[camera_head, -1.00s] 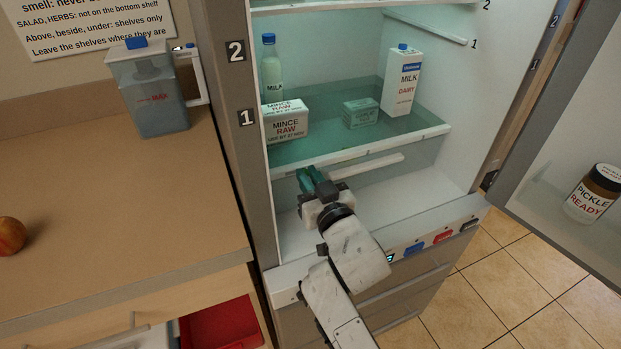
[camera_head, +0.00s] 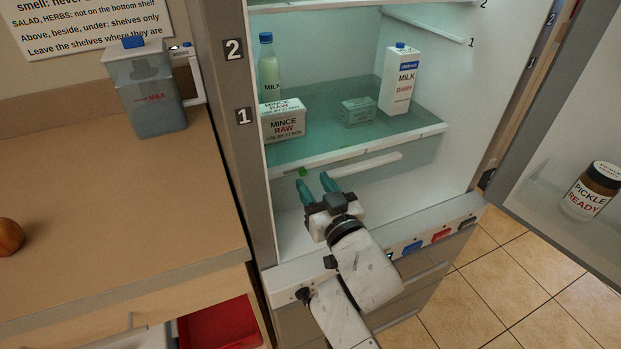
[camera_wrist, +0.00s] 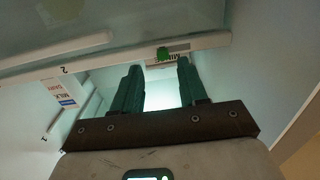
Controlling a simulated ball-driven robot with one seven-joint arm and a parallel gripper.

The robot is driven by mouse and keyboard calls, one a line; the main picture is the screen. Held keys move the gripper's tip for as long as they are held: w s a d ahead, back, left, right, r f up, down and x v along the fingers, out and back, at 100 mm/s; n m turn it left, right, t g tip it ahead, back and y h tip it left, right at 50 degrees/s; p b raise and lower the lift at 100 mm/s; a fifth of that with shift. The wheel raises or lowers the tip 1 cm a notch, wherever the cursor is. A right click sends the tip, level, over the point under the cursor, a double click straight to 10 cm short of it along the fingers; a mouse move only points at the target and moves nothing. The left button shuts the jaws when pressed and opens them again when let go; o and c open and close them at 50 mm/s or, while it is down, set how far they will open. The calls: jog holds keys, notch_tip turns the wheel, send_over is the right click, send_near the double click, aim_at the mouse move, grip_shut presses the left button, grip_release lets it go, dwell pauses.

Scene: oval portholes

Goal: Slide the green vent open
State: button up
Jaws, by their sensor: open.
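The green vent (camera_head: 303,171) shows as a small green tab on the front edge of the glass shelf, near its left end. It also shows in the wrist view (camera_wrist: 163,53), on the shelf edge just beyond my fingertips. My gripper (camera_head: 313,180) is inside the fridge, just below that shelf edge. Its two teal fingers are spread apart and empty. In the wrist view my gripper (camera_wrist: 158,70) has the green tab between the lines of its fingers. I cannot tell whether a finger touches the tab.
A mince box (camera_head: 284,124), a milk bottle (camera_head: 268,68), a small box (camera_head: 357,112) and a milk carton (camera_head: 399,82) stand on the glass shelf (camera_head: 335,152). The open fridge door (camera_head: 545,150) is at right. A counter (camera_head: 110,220) stands at left. The space under the shelf is mostly clear.

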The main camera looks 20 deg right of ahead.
jog(key=s, duration=0.7)
jog(key=shift+s+b, duration=0.3)
jog(key=s+d+f+g, duration=0.1)
jog(key=d+f+g+h+p, duration=0.1)
jog(key=d+f, duration=0.1)
jog(key=s+d+f+m+g+p, duration=0.1)
jog(key=shift+s+d+f+g+h, duration=0.15)
jog(key=shift+s+f+g+h, duration=0.15)
jog(key=shift+h, duration=0.1)
jog(key=s+d+f+g+p, duration=0.1)
jog(key=s+f+g, duration=0.3)
jog(key=s, duration=0.4)
jog(key=s+d+f+g+y+p, duration=0.1)
jog(key=s+f+g, duration=0.3)
jog(key=s, duration=0.4)
jog(key=s+d+f+g+p, duration=0.1)
jog(key=s+f+g+p, duration=0.2)
jog(key=s+g, duration=0.2)
jog(key=s, duration=0.3)
jog(key=shift+s+d+f+n+y+p, duration=0.15)
jog(key=shift+s+f+n+y+p, duration=0.15)
jog(key=shift+s+f, duration=0.1)
jog(key=shift+w, duration=0.1)
